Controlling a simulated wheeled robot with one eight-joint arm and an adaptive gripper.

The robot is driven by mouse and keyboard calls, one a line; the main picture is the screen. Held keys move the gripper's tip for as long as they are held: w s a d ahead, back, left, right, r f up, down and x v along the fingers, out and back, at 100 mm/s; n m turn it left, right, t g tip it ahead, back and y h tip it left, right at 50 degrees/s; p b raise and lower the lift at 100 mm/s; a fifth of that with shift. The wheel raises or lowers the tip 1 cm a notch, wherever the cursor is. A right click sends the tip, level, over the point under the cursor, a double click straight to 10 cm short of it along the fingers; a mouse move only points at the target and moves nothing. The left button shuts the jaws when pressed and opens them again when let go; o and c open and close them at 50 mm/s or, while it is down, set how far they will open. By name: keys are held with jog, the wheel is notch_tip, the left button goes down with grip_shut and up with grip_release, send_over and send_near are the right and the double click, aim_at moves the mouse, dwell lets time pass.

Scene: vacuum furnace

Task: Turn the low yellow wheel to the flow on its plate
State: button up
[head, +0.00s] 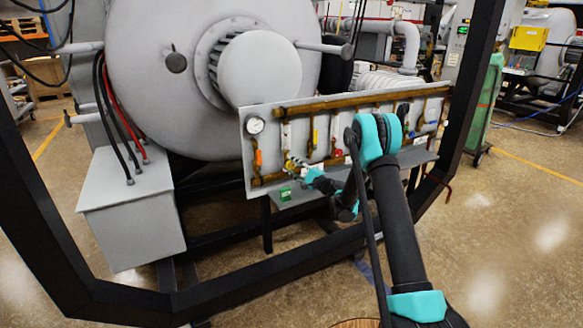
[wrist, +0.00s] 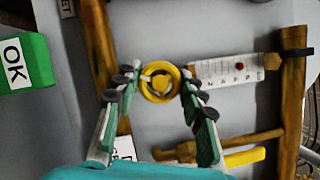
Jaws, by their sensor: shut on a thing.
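The yellow wheel (wrist: 160,82) is a small ring with a spoked hub, on the grey panel in the wrist view. My gripper (wrist: 155,88) has one finger on each side of it, and the fingertips close on its rim. In the head view my gripper (head: 298,169) reaches the panel's lower left, and the wheel is small and mostly covered there.
A green OK box (wrist: 20,62) is left of the wheel and also shows in the head view (head: 286,194). Brass pipes (wrist: 292,100) and a yellow-handled valve (wrist: 243,158) are close by. A round gauge (head: 256,125) sits at the panel's upper left.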

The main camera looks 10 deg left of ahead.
jog(key=shift+m, duration=0.4)
jog(key=o, duration=1.2)
jog(key=shift+d, duration=0.1)
jog(key=v, duration=1.1)
jog(key=shift+s+d+f, duration=0.2)
jog(key=shift+s+d, duration=0.05)
jog(key=shift+d, duration=0.05)
